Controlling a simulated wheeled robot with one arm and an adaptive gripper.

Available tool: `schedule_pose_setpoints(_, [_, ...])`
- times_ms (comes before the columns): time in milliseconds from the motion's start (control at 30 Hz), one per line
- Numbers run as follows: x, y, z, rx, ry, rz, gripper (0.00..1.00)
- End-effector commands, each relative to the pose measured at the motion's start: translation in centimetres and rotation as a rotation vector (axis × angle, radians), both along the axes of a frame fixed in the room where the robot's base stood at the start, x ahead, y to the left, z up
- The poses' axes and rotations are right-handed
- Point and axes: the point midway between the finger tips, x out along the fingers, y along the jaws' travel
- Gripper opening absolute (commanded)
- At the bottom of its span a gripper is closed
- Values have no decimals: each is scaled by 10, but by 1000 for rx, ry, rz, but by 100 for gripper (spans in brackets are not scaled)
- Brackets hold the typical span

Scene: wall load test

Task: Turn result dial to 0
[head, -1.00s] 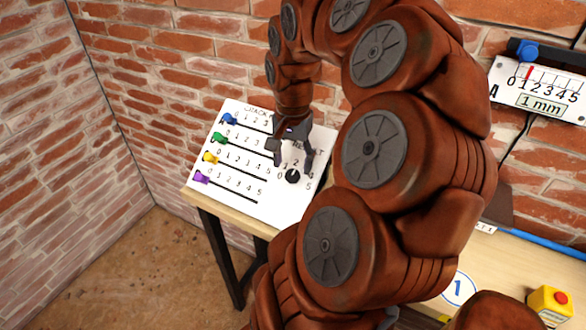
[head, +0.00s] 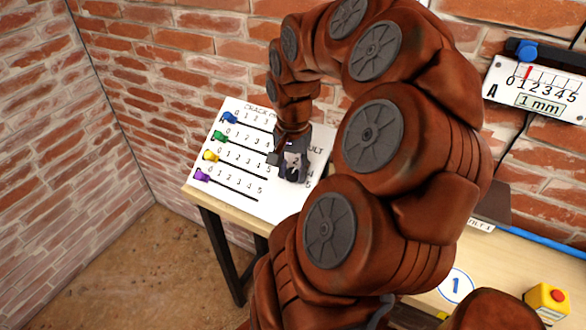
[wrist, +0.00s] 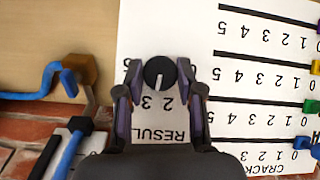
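The result dial (wrist: 159,72) is a round black knob on the white panel (wrist: 240,12). Its white pointer line aims down in the wrist view, roughly between the 2 and the 3. The panel's writing is upside down there. My gripper (wrist: 159,66) is open, with one fingertip on each side of the dial. A narrow gap seems to show at each side, though contact is hard to judge. The 0 and other end numbers are mostly hidden by the fingers. In the head view my gripper (head: 290,166) covers most of the dial.
Blue (head: 229,118), green (head: 220,137), yellow (head: 210,156) and purple (head: 202,175) sliders sit at the panel's left, near 0. Gauge A (head: 540,90) on the brick wall has a red marker near 1. A yellow box with a red button (head: 548,300) stands on the table.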

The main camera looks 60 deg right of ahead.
Motion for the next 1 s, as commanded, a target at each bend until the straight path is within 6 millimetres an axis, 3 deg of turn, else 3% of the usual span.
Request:
schedule_pose_setpoints(267, [0, 0, 0, 0, -1, 0, 2])
schedule_pose_setpoints(667, [3, 0, -2, -3, 42, 65, 2])
schedule_pose_setpoints(1000, [4, 0, -4, -9, 201, 285, 2])
